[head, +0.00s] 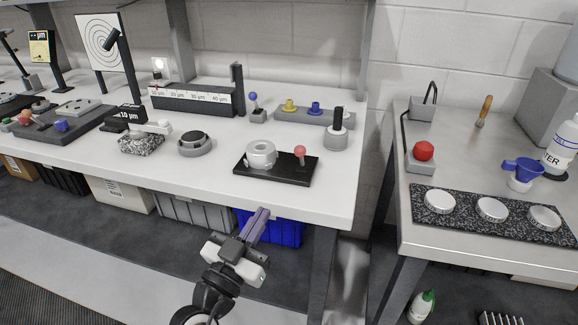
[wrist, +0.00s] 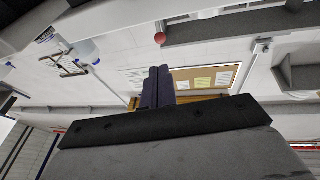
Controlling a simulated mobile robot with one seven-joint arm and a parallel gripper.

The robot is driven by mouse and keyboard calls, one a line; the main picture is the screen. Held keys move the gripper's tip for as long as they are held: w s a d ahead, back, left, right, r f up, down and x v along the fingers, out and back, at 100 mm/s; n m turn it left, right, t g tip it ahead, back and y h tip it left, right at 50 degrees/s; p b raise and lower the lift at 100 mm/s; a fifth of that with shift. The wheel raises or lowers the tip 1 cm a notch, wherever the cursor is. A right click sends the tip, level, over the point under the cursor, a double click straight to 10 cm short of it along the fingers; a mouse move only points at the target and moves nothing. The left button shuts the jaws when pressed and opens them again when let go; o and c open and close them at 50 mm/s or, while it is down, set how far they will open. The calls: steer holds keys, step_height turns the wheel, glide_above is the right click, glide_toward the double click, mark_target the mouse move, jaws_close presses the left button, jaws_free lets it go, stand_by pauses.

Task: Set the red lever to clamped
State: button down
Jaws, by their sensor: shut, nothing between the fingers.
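A lever with a red ball knob (head: 300,151) stands roughly upright at the right part of a black base plate (head: 286,178) near the front edge of the white bench. A white ring-shaped mount (head: 261,155) sits on the plate to its left. Which setting the lever is in cannot be told. My gripper (head: 264,212) is shut and empty, in front of and below the bench edge, apart from the lever. Its closed fingers (wrist: 158,88) also show in the wrist view. A red ball (wrist: 160,38) appears beyond them there; I cannot tell if it is this knob.
A dark grey round mount (head: 194,145) and a black-handled post (head: 337,130) stand on either side of the plate. A scale rail (head: 195,98) lies behind. A metal table (head: 480,235) with a red button (head: 424,151) is to the right. Bins stand under the bench.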

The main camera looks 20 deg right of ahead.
steer(key=p, duration=0.7)
glide_toward(298, 154)
steer(key=x, duration=0.5)
steer(key=shift+w+d, duration=0.1)
steer(key=shift+w, duration=0.1)
steer(key=shift+w+d, duration=0.45)
steer(key=shift+w, duration=0.1)
